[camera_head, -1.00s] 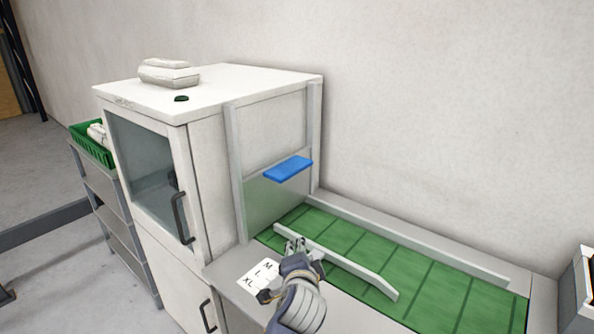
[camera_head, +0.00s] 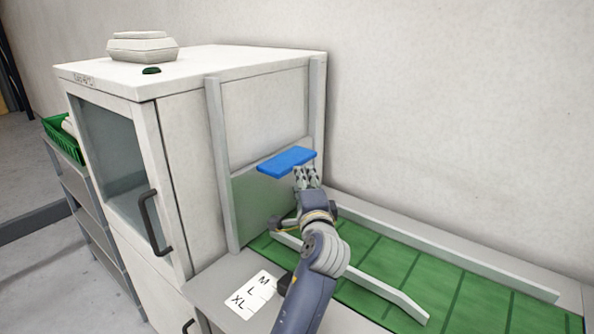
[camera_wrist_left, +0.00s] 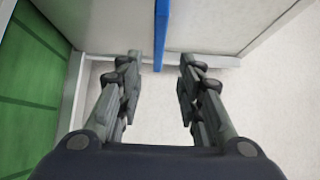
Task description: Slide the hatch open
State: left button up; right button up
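The hatch (camera_head: 258,205) is a grey-green panel between two upright rails on the side of the white cabinet, its lower edge near the green belt. A flat blue handle (camera_head: 286,161) sticks out from its top edge. My left gripper (camera_head: 306,174) is raised just below and beside the right end of the handle. In the left wrist view the gripper (camera_wrist_left: 158,82) is open and empty. The blue handle (camera_wrist_left: 161,35) shows edge-on, in line with the gap between the fingers and beyond their tips. My right gripper is not in view.
The green belt (camera_head: 465,292) runs right from the hatch, with a pale guide bar (camera_head: 390,291) along it. A label card (camera_head: 250,295) reads M, L, XL. The cabinet door (camera_head: 120,160) has a dark handle. A green crate (camera_head: 62,138) stands left.

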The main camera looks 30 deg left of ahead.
aim_at(298, 160)
pick_arm(q)
jog(key=p+x, duration=0.1)
jog(key=x, duration=1)
jog(key=shift+f, duration=0.1)
grip_shut()
